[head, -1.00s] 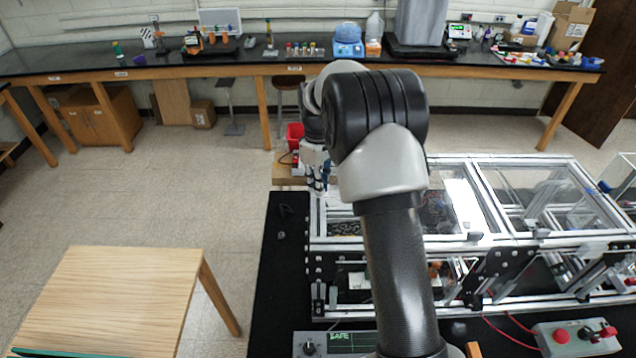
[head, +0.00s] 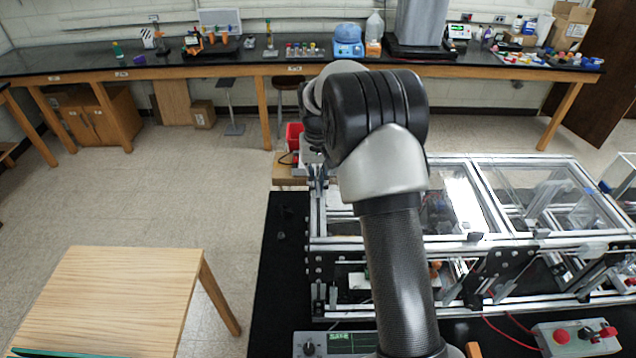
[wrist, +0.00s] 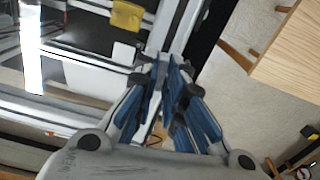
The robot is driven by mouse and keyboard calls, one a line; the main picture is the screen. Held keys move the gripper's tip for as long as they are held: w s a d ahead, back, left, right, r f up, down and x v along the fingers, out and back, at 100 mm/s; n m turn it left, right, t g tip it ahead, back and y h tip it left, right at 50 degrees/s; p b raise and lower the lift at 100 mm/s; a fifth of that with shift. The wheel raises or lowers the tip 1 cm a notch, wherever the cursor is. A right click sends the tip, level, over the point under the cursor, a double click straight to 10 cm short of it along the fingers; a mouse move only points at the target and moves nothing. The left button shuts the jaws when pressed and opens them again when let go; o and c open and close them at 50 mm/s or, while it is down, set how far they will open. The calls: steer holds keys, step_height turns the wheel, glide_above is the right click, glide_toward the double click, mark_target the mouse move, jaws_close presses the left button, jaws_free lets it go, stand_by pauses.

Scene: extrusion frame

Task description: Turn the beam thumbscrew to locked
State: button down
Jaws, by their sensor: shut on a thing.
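My gripper (wrist: 166,74) shows in the wrist view, its blue-padded fingers close together at a corner of the aluminium extrusion frame (wrist: 160,38). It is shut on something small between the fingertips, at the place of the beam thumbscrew. The thumbscrew itself is hidden by the fingers, so I cannot tell its angle or whether it is locked. In the head view the extrusion frame (head: 480,238) stands on a black table at the right. There my arm hides most of the gripper, near the frame's far left corner.
A yellow part (wrist: 127,16) sits on the frame near the gripper. A wooden table (head: 120,295) stands at the left, with open floor behind it. A control box with red buttons (head: 562,336) and a display box (head: 345,343) are at the front.

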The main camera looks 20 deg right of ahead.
mark_target(318, 187)
steer(key=shift+m, duration=0.5)
steer(key=c, duration=1.7)
jaws_free()
step_height(318, 187, up, 12)
steer(key=shift+r, duration=0.1)
